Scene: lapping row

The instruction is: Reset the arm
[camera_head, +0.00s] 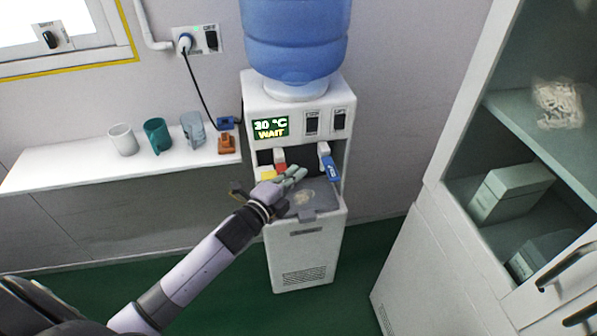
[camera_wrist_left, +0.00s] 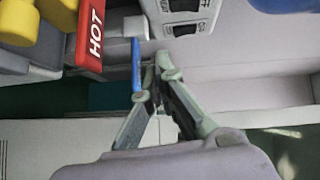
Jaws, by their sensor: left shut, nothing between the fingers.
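My left arm comes in from the lower left in the head view. Its gripper (camera_head: 297,174) is in front of the water dispenser's tap bay, above the grey drip tray, with no cup in it. In the left wrist view the two fingers of the left gripper (camera_wrist_left: 157,84) meet at their tips and hold nothing. The red HOT tap lever (camera_wrist_left: 91,35) is left of the fingers there, and the blue tap lever (camera_wrist_left: 136,63) appears just beside the fingertips. In the head view the blue lever (camera_head: 330,167) is right of the gripper. My right gripper is not in view.
The water dispenser (camera_head: 292,103) shows "30 °C WAIT" and carries a blue bottle (camera_head: 296,40). A white shelf (camera_head: 60,172) at left holds a white mug (camera_head: 122,139), a teal mug (camera_head: 157,135) and a clear blue-grey cup (camera_head: 193,130). An open cabinet (camera_head: 460,150) stands at right.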

